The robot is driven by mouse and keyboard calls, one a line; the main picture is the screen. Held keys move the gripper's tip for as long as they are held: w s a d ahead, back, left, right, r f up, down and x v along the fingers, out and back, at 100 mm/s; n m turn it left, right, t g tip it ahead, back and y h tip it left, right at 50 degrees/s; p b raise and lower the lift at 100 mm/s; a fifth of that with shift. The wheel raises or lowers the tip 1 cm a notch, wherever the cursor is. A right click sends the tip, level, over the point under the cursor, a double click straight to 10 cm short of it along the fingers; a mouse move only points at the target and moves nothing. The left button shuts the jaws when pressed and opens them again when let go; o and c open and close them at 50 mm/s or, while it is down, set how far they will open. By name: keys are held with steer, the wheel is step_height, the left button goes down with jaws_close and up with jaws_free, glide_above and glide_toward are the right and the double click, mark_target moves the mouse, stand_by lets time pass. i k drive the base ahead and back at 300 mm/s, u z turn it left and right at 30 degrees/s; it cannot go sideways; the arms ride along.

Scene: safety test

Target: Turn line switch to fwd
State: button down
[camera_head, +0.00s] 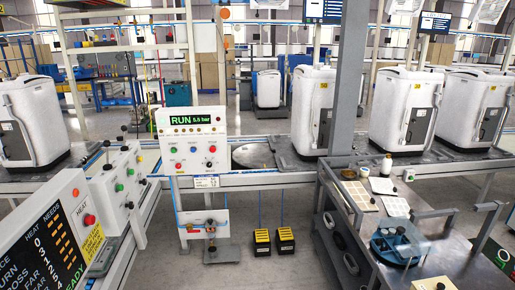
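No label reading line switch or fwd is legible, so I cannot tell which control is the line switch. My gripper is not in view.
A display board (50,235) with HEAT and NEEDS columns fills the lower left. White appliance tubs (313,110) stand along the conveyor. A grey workbench (450,250) with a blue round device (400,243) is at the right. Two yellow-black pedals (284,241) sit on the open floor.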

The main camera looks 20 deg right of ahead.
mark_target(131, 205)
steer(key=u, duration=0.05)
steer(key=i, duration=0.9)
steer(key=z, duration=0.05)
